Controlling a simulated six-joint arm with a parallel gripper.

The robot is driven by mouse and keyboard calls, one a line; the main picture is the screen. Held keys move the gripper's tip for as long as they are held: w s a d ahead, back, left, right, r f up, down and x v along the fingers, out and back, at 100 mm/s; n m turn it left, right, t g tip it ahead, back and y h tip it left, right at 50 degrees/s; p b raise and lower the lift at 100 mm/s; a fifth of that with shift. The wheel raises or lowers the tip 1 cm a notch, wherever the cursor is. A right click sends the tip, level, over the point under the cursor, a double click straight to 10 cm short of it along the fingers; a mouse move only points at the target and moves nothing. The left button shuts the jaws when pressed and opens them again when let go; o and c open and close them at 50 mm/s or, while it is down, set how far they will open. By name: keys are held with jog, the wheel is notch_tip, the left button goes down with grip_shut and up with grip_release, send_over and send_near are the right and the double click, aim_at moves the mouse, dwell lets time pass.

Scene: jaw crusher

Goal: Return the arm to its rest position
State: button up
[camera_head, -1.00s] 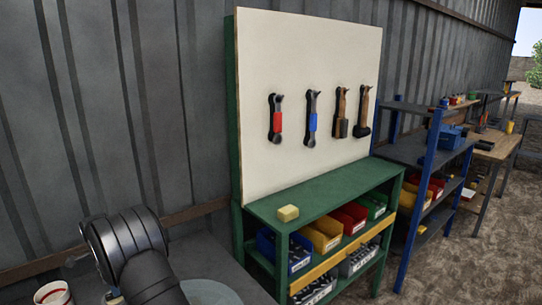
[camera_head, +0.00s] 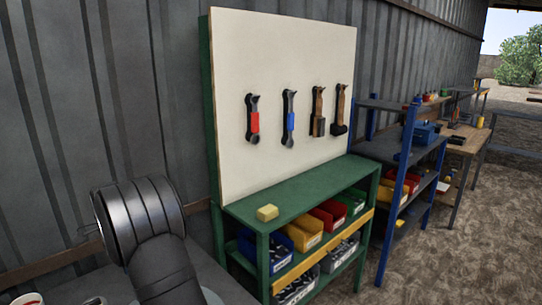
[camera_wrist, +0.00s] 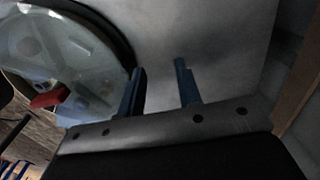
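My gripper (camera_wrist: 159,70) shows in the wrist view with its two blue fingers apart and nothing between them. It points toward a plain grey surface (camera_wrist: 222,45). A round, glassy dish-like thing (camera_wrist: 65,60) with a dark rim lies to the left of the fingers. In the head view, my dark arm stands at the lower left, above a grey table (camera_head: 215,275). My gripper is not seen in that view.
A blue shelf (camera_head: 410,150) stands beyond. A corrugated wall (camera_head: 100,90) is behind my arm.

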jog(key=s+r, duration=0.4)
jog(key=s, duration=0.5)
jog(key=s+r, duration=0.4)
jog(key=s, duration=0.5)
jog(key=s+a+f, duration=0.6)
jog(key=a, duration=0.2)
jog(key=shift+a+f, duration=0.2)
jog(key=shift+a, duration=0.2)
